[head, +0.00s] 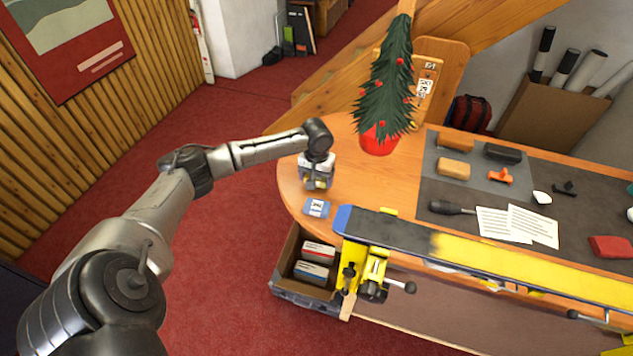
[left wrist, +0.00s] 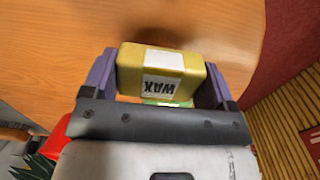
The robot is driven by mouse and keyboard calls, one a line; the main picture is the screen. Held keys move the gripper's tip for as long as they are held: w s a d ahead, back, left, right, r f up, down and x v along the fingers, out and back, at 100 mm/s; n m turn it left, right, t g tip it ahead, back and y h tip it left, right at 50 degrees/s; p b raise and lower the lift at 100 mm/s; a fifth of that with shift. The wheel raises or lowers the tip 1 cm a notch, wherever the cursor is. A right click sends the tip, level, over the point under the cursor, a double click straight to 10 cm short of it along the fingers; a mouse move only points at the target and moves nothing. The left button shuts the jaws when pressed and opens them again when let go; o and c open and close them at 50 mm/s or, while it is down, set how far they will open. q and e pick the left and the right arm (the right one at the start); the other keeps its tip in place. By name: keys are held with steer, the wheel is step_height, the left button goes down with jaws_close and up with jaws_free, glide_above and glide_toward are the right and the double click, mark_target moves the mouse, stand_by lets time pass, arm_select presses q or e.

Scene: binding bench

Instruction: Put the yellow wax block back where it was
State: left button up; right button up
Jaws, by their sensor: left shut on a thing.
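The yellow wax block, labelled WAX (left wrist: 165,73), is between the two fingers of my left gripper (left wrist: 160,82) in the left wrist view. My left gripper (head: 316,186) is shut on it, over the rounded left end of the wooden bench top (head: 292,190). In the head view the block is mostly hidden by the gripper. I cannot tell exactly how high it is above the wood. A blue-edged card with a dark mark (head: 316,208) lies on the bench just in front of the gripper. My right gripper is not in view.
A small tree in a red pot (head: 379,138) stands right of the gripper. A grey mat (head: 478,190) holds tan and dark blocks, an orange piece, a screwdriver and papers. A long blue-and-yellow bar (head: 480,253) runs along the front edge. An open box (head: 285,277) sits below.

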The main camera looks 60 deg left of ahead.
arm_select(q)
steer(key=shift+f, duration=1.2)
steer(key=shift+f, duration=0.15)
steer(key=o, duration=0.8)
step_height(320, 180, up, 10)
steer(key=shift+r, duration=1.1)
